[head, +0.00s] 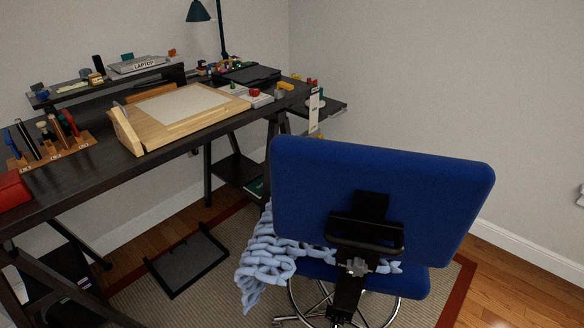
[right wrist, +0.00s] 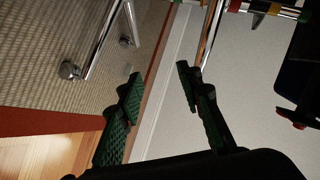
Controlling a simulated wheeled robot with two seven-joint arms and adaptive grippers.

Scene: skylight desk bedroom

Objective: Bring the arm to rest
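My right gripper (right wrist: 160,76) shows in the right wrist view. Its two green-padded fingers stand apart, with nothing between them. Behind the gap are the floor edge, the white baseboard and the grey wall. Neither gripper shows in the head view, and my left gripper is in neither view.
A blue office chair (head: 380,185) with a light-blue knitted throw (head: 265,262) stands in front of the dark desk (head: 75,190). The desk holds a wooden drawing board (head: 185,105), pen holder (head: 50,145) and lamp (head: 198,12). Chrome chair legs (right wrist: 103,42) show near the right gripper.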

